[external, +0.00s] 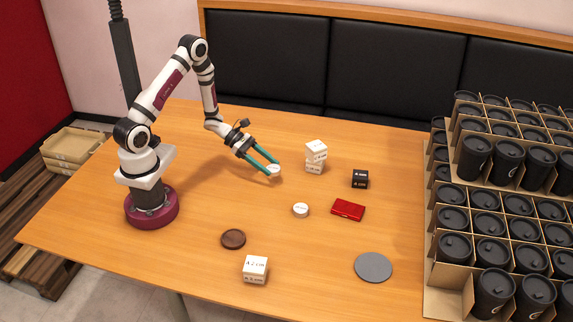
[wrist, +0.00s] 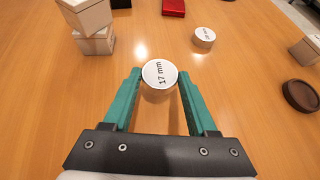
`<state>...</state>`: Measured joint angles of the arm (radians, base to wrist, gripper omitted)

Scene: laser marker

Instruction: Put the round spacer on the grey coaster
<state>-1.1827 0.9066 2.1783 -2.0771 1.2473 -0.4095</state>
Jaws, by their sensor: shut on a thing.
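My gripper (external: 268,165) is shut on a white round spacer (external: 274,172), left of the stacked white blocks. In the wrist view the spacer (wrist: 160,74) sits between the teal fingertips, its top facing up and printed "17 mm". I cannot tell for sure whether its underside is clear of the table. The grey coaster (external: 373,267) is a flat grey disc at the front right of the table, with nothing on it. It is well away from my gripper and out of the wrist view.
A second white round piece (external: 301,210) lies near a red case (external: 347,210). White blocks (external: 316,157) are stacked behind, beside a black block (external: 360,179). Crates of black cups (external: 490,220) stand right.

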